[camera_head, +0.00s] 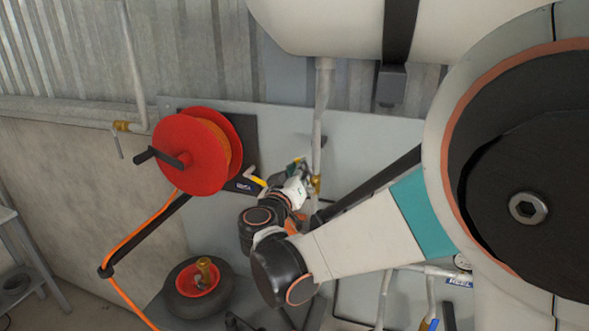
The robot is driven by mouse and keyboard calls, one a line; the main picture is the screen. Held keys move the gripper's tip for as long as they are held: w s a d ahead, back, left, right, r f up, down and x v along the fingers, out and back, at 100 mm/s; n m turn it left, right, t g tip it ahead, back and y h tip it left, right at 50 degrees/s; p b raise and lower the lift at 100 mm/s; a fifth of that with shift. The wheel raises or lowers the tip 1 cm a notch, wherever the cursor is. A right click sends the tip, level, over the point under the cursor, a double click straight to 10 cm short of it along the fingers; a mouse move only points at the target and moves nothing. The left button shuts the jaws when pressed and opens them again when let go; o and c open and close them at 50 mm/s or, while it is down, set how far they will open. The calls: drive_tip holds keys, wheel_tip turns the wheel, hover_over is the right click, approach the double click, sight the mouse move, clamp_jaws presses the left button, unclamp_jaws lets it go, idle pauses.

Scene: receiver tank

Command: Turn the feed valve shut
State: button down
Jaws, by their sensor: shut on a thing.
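A brass valve body (316,184) sits on the grey vertical pipe that comes down from the tank. My gripper (299,168) is at the wall panel, just left of this pipe. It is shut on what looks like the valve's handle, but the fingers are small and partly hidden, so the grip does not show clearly. How far the valve is turned cannot be told.
A red hose reel (190,155) with a black crank stands out from the wall at left. The cream tank (330,25) hangs above. A black wheel with a red hub (190,280) lies below. More pipes (425,270) run at lower right. My arm covers much of the right side.

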drive_tip(key=shift+a+f, duration=0.1)
drive_tip(key=shift+a, duration=0.05)
drive_tip(key=a+f+n+b, duration=0.1)
drive_tip(key=f+n+b, duration=0.2)
drive_tip(key=n, duration=0.3)
drive_tip(key=w+a+f+n+b, duration=0.1)
drive_tip(key=a+f+n+b, duration=0.1)
drive_tip(key=n, duration=0.5)
drive_tip(key=shift+w+a+f+b, duration=0.2)
drive_tip(key=shift+f+b, duration=0.3)
drive_tip(key=shift+b, duration=0.75)
drive_tip(key=c, duration=1.6)
unclamp_jaws()
drive_tip(key=shift+r, duration=0.1)
